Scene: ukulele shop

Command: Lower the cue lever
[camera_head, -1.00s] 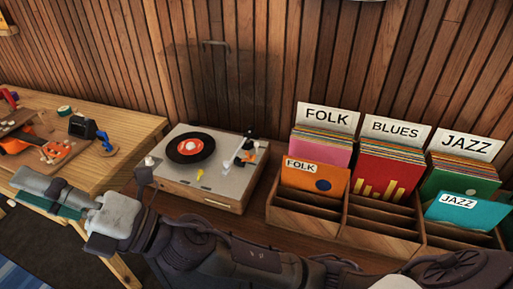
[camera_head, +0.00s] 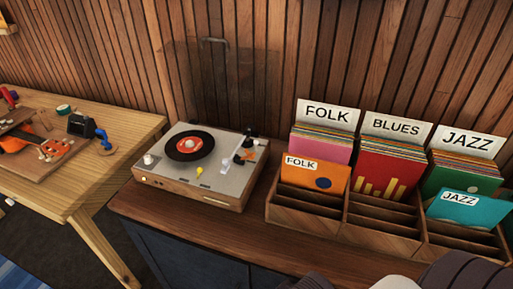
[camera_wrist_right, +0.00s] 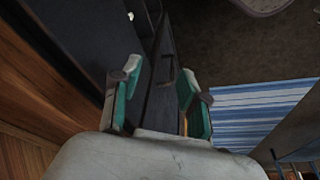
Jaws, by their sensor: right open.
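The record player (camera_head: 205,165) sits on the wooden cabinet top, with a black record with a red label (camera_head: 190,146) on its platter. The tonearm area with the small cue lever (camera_head: 239,158) is at the right of its deck; the lever is too small to tell whether it is up or down. My right gripper (camera_wrist_right: 155,85) is open and empty in the right wrist view, in front of the dark cabinet front. My left gripper is not in view.
Record bins (camera_head: 345,215) labelled folk, blues and jazz stand right of the player. A wooden workbench (camera_head: 110,125) with a ukulele (camera_head: 35,145) and tools is at the left. A transparent lid (camera_head: 220,85) stands raised behind the player. The cabinet top (camera_head: 215,225) in front is clear.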

